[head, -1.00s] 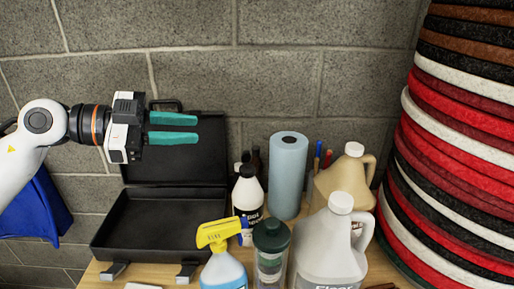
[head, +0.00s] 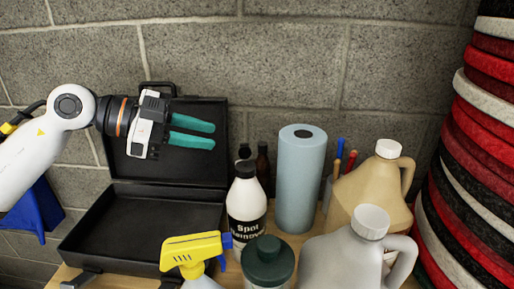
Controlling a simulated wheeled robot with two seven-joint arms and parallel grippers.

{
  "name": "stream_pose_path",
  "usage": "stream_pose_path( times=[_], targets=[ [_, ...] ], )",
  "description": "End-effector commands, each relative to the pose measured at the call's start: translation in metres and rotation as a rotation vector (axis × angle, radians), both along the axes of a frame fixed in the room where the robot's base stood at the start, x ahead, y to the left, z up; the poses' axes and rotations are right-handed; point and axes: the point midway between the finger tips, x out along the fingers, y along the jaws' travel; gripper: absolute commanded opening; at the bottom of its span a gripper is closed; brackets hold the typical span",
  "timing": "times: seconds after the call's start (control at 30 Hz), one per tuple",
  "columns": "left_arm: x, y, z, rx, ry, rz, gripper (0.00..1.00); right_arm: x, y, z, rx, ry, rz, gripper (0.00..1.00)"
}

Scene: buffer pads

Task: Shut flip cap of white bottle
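A white bottle (head: 246,188) with a dark cap and a black "Spot Remover" label stands upright on the table, right of the open black case. Its cap (head: 245,169) is small here, and I cannot tell whether a flip lid is up or down. My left gripper (head: 213,136) is in front of the case lid, up and to the left of the bottle and apart from it. Its two teal fingers are spread and nothing is between them.
The open black case (head: 140,225) is empty. Around the bottle stand a blue paper roll (head: 301,185), a yellow-headed spray bottle (head: 192,250), a dark-lidded container (head: 267,262), a grey jug (head: 345,255) and a tan jug (head: 370,195). Stacked pads (head: 480,170) rise at right.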

Motion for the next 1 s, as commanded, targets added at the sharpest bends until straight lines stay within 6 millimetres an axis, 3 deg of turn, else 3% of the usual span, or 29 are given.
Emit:
stream_pose_path(
  times=[0.3,0.5,0.7,0.97,1.0],
  targets=[
    [0.017,-0.057,-0.019,-0.002,0.002,-0.005,0.27,0.001,0.002,0.018,0.002,-0.002,0.0,0.6],
    [0.026,-0.084,-0.03,-0.002,0.002,-0.003,0.27,0.001,0.002,0.025,0.002,-0.002,0.0,0.6],
    [0.03,-0.095,-0.037,-0.001,0.0,-0.003,0.27,0.001,0.002,0.027,0.002,-0.002,0.001,0.6],
    [0.031,-0.095,-0.038,0.0,-0.001,-0.002,0.27,0.001,0.002,0.026,0.002,-0.002,0.001,0.6],
    [0.031,-0.095,-0.038,0.0,-0.001,-0.002,0.22,0.001,0.002,0.026,0.002,-0.003,0.001,0.6]
  ],
)
